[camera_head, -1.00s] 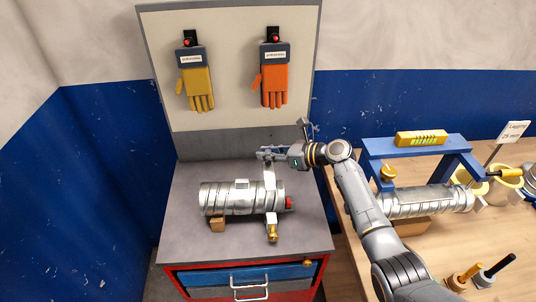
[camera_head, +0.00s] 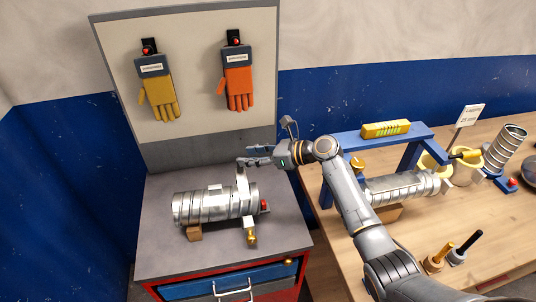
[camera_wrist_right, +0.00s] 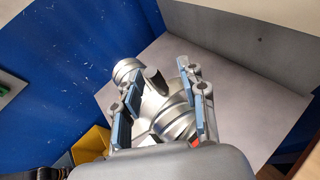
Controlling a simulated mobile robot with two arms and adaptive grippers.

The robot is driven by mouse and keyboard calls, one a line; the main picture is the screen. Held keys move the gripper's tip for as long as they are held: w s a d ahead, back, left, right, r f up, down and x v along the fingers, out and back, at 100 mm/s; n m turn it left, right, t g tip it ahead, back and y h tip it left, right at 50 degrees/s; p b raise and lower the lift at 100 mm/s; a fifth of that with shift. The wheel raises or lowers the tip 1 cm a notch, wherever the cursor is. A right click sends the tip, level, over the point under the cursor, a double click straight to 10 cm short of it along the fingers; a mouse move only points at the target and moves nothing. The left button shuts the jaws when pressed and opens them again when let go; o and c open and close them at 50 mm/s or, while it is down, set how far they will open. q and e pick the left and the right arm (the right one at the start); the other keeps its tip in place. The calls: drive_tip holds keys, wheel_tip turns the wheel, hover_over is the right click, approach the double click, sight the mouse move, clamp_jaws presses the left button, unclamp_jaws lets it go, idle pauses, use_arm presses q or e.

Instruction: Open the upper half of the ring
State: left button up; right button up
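The ring (camera_head: 246,207) is a pale metal band around the right part of a silver spiral duct (camera_head: 205,206) on the grey cabinet top. A brass knob (camera_head: 251,238) hangs at its front lower end. The band rises above the duct at the back; I cannot tell how far its upper half is open. My right gripper (camera_head: 248,161) is just behind and above the ring's top. In the right wrist view, its fingers (camera_wrist_right: 158,108) are apart, with silver metal parts in sight beyond and between them. I see no clear grip. My left gripper is not in view.
A red part (camera_head: 264,206) sits at the duct's right end, and a wooden block (camera_head: 194,233) is under its left. A back panel (camera_head: 190,85) with two hung gloves stands behind. The wooden table (camera_head: 400,250) at right holds a blue frame (camera_head: 350,141) and another duct (camera_head: 400,189).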

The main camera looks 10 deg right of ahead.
drive_tip(key=v, duration=0.7)
drive_tip(key=shift+s, duration=0.15)
drive_tip(key=shift+d, duration=0.15)
